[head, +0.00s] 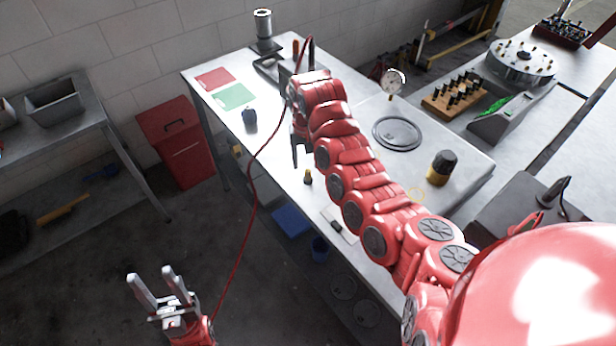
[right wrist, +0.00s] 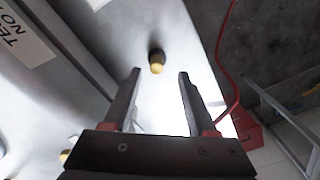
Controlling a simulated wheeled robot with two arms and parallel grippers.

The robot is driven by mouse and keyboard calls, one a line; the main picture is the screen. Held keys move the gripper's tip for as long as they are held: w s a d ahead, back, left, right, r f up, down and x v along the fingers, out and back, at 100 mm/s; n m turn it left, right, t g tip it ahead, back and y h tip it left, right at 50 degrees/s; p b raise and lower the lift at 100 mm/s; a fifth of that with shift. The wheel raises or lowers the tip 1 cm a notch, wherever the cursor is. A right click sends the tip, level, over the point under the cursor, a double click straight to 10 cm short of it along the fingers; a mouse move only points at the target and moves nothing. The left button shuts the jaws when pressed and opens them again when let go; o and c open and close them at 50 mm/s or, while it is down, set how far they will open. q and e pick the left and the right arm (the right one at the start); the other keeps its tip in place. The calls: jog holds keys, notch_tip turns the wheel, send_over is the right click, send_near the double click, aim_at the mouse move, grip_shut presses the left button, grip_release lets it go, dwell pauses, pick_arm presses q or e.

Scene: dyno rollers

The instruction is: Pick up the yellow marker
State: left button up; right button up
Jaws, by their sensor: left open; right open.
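A small upright piece with a dark top and yellow lower part, which looks like the yellow marker (head: 308,177), stands on the metal bench near its front edge. In the right wrist view the marker (right wrist: 156,65) appears just beyond the gap between the fingertips. My right gripper (head: 301,158) is open and empty above the bench, pointing down, a little behind the marker in the head view. The fingers also show in the right wrist view (right wrist: 159,76), apart from the marker. My left gripper (head: 153,277) is open and empty, low at left, away from the bench.
A larger black and yellow piece (head: 442,168) stands on the raised plate (head: 465,165) with a dial gauge (head: 393,82). A red cable (head: 262,150) hangs over the bench edge.

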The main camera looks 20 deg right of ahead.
aim_at(308, 170)
jog(key=shift+s+d+f+p, duration=0.1)
jog(key=shift+f+p, duration=0.1)
jog(key=shift+p, duration=0.15)
notch_tip(308, 170, down, 4)
jog(key=shift+s+d+r+p, duration=0.15)
jog(key=shift+r+p, duration=0.1)
jog(key=shift+p, duration=0.7)
jog(key=shift+f, duration=0.45)
grip_shut()
